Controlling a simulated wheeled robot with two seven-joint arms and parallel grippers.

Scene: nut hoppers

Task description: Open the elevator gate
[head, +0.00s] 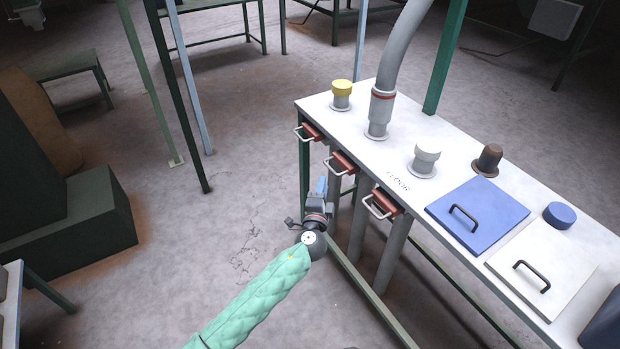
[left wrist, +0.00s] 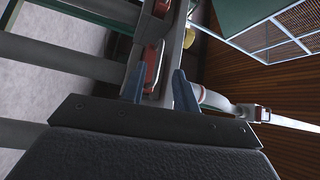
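Three red slide gates with pale metal loop handles stick out from the near long edge of a white table top (head: 465,265): a far gate (head: 311,131), a middle gate (head: 344,162) and a near gate (head: 385,202). I cannot tell from a label which is the elevator gate. My left gripper (head: 321,187) is just in front of and below the middle gate. In the left wrist view its blue fingers (left wrist: 158,85) are apart, with a red gate (left wrist: 153,65) beyond the gap. Whether they touch a handle is unclear. My right gripper is out of view.
A bent grey pipe (head: 383,95), a yellow-capped spout (head: 342,93), a white-capped spout (head: 425,160) and a brown knob (head: 488,160) stand on the table. A blue lid (head: 485,205) and a white lid (head: 560,255) have black handles.

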